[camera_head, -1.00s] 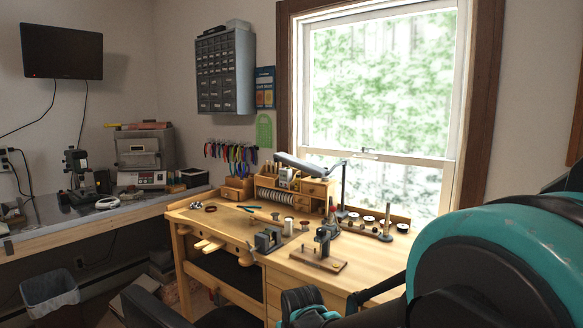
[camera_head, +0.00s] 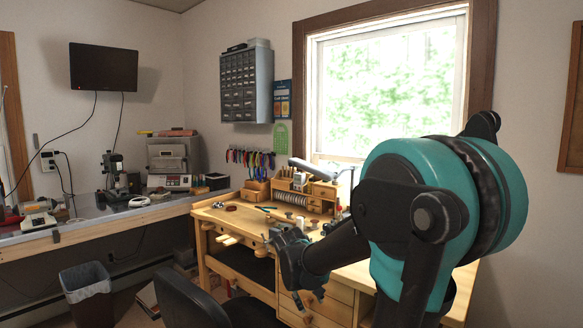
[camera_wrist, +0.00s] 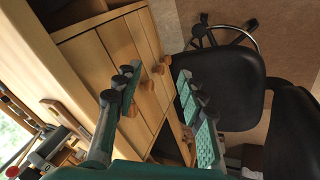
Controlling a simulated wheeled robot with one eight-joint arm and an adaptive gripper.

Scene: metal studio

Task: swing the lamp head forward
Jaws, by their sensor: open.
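The desk lamp's grey, elongated head (camera_head: 308,166) is raised above the back of the wooden workbench, near the window's lower edge. Its upright post is partly hidden by my arm. My gripper (camera_head: 308,300) is low in front of the bench, below and apart from the lamp head. In the wrist view, its two fingers (camera_wrist: 157,88) are spread with nothing between them, facing the bench's drawer fronts and a black chair. I cannot make out the lamp in the wrist view.
The wooden workbench (camera_head: 345,275) holds small tools and an organizer (camera_head: 290,199). A black chair (camera_head: 190,300) stands in front, close to my gripper. A waste bin (camera_head: 88,292) is at the lower left. My arm hides the bench's right part.

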